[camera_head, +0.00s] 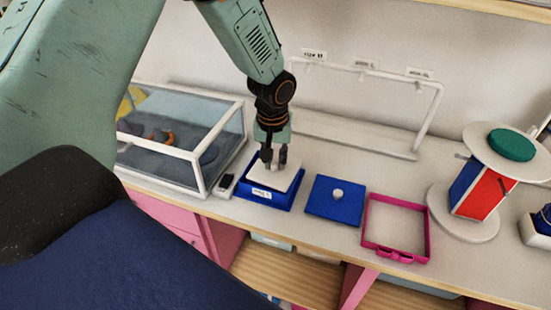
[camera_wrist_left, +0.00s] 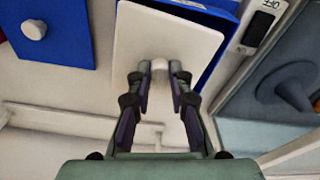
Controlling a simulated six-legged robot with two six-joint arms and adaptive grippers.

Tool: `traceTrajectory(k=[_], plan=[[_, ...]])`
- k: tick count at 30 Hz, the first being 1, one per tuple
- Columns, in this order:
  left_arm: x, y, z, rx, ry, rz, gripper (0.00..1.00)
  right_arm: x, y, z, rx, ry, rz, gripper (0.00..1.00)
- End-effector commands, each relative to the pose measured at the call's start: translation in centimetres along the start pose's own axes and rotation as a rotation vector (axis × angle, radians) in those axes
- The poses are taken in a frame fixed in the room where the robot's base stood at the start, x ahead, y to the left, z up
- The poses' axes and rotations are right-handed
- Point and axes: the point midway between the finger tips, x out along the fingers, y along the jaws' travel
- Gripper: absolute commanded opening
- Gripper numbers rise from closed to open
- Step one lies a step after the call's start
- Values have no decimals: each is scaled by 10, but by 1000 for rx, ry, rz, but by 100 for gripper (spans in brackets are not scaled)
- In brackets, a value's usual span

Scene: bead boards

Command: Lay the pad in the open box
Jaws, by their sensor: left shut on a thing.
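My left gripper (camera_head: 273,157) points down and is shut on the small white knob of a thin white pad (camera_head: 285,175). The pad is level over the blue open box (camera_head: 268,196), which has a white label on its front. In the left wrist view, the gripper (camera_wrist_left: 158,85) has the knob between its fingertips, and the pad (camera_wrist_left: 180,40) hides most of the box (camera_wrist_left: 222,45). Blue shows along its right and upper sides. I cannot tell whether the pad rests in the box or is just above it. My right gripper is not in view.
A blue lid (camera_head: 335,209) with a white knob lies right of the box, then a pink open frame (camera_head: 428,232). A glass-walled case (camera_head: 196,178) and a small dark device (camera_head: 226,184) stand close left. A white rail (camera_head: 378,74) stands behind.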

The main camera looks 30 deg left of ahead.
Motion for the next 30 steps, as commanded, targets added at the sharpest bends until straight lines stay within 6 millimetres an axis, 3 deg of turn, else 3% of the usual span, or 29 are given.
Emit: traceTrajectory(k=[30], plan=[[7,-14,-7,0,-1,0,0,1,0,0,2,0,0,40]])
